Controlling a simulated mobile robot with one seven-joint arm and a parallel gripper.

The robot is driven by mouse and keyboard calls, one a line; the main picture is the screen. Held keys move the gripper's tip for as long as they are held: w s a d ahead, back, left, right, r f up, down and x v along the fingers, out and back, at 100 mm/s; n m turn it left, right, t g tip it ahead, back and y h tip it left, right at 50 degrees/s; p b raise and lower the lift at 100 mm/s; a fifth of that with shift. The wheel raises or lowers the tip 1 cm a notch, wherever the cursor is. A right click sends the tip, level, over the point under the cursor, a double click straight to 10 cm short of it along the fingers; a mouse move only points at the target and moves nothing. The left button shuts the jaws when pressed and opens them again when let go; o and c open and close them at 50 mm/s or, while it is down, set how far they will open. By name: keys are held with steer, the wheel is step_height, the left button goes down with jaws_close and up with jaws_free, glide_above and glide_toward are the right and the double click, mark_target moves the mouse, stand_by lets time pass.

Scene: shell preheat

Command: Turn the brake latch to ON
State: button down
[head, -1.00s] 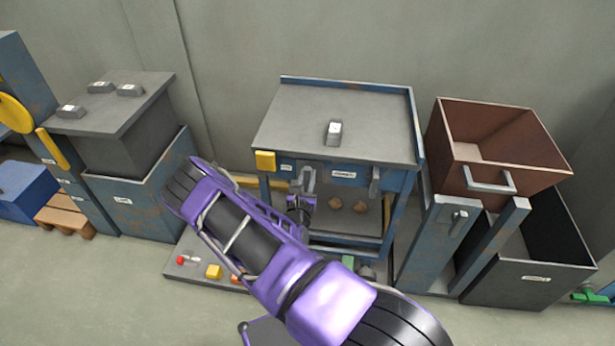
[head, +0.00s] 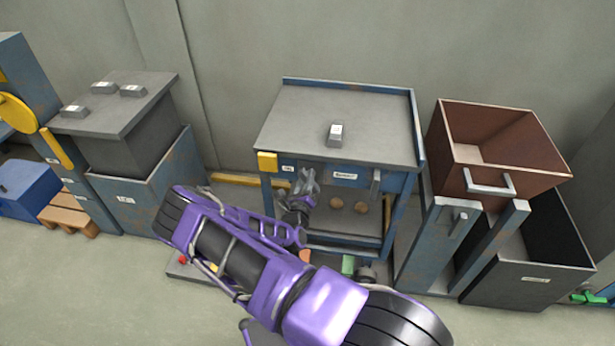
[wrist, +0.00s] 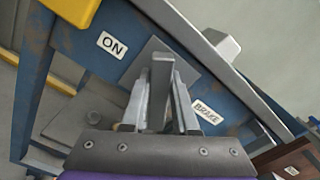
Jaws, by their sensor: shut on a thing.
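The brake latch (wrist: 160,84) is a grey bar on the blue front of the middle bench. It stands between the two fingers of my gripper (wrist: 161,92) in the wrist view, and the gripper is shut on it. The ON label (wrist: 112,45) is to the upper left of the latch, and the BRAKE label (wrist: 206,111) is to its lower right. In the head view my gripper (head: 308,186) is at the bench front, below the top's edge. There it largely covers the latch, so its exact angle is hard to tell.
A yellow block (head: 267,161) sits at the bench's left front corner, close to my gripper. A grey handle (head: 375,181) hangs at the right of the bench front. A brown bin (head: 500,145) stands at the right.

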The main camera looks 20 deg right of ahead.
steer(key=n, duration=0.6)
steer(key=shift+w+a+f, duration=0.1)
steer(key=shift+a+f, duration=0.15)
steer(key=shift+f, duration=0.15)
steer(key=n, duration=0.5)
steer(key=shift+f, duration=0.3)
steer(key=c, duration=0.7)
jaws_free()
steer(key=shift+a, duration=0.1)
steer(key=p+v, duration=0.1)
steer(key=v, duration=1.6)
steer(key=shift+a, duration=0.1)
